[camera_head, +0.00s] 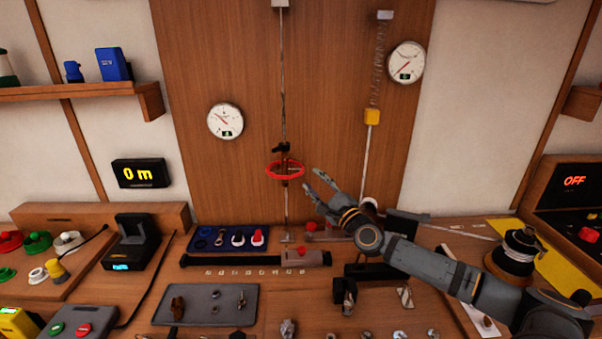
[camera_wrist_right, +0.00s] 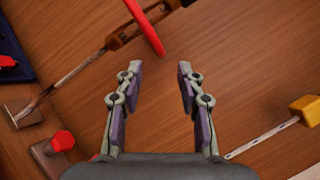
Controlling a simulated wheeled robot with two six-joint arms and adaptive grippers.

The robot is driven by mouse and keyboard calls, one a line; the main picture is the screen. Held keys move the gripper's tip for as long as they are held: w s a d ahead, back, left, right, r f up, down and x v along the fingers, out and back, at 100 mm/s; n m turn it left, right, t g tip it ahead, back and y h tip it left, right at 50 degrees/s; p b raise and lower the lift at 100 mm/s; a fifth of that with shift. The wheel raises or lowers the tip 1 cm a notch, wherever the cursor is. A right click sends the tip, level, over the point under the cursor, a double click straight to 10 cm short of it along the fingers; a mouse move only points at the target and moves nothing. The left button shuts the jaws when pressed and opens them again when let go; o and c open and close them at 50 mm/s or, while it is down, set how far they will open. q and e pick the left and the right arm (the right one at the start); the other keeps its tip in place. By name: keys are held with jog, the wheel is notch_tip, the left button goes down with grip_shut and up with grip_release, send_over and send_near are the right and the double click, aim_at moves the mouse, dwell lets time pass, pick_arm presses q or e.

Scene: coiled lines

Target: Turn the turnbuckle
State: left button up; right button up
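The turnbuckle (camera_head: 282,149) hangs upright on a thin vertical line in front of the wooden panel, with a red ring (camera_head: 285,170) around it. In the right wrist view the turnbuckle body (camera_wrist_right: 128,27) is brown and the red ring (camera_wrist_right: 146,27) lies just beyond my fingertips. My right gripper (camera_head: 316,194) is just right of and slightly below the ring. In the wrist view the right gripper (camera_wrist_right: 159,72) is open, with nothing between its fingers and the ring apart from them. My left gripper is not in view.
Two round gauges (camera_head: 225,121) (camera_head: 405,62) hang on the panel. A yellow block (camera_head: 372,117) hangs below a spring at right. A blue tray (camera_head: 228,239) and a black bar (camera_head: 245,259) lie below the ring. The bench holds many small parts.

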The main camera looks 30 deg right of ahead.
aim_at(301, 165)
jog(key=p+x, duration=0.4)
jog(key=x, duration=0.3)
jog(key=shift+w+r+p, duration=0.1)
jog(key=shift+r+p, duration=0.05)
jog(key=shift+p, duration=0.2)
jog(key=shift+w, duration=0.45)
jog(key=shift+c, duration=0.2)
grip_shut()
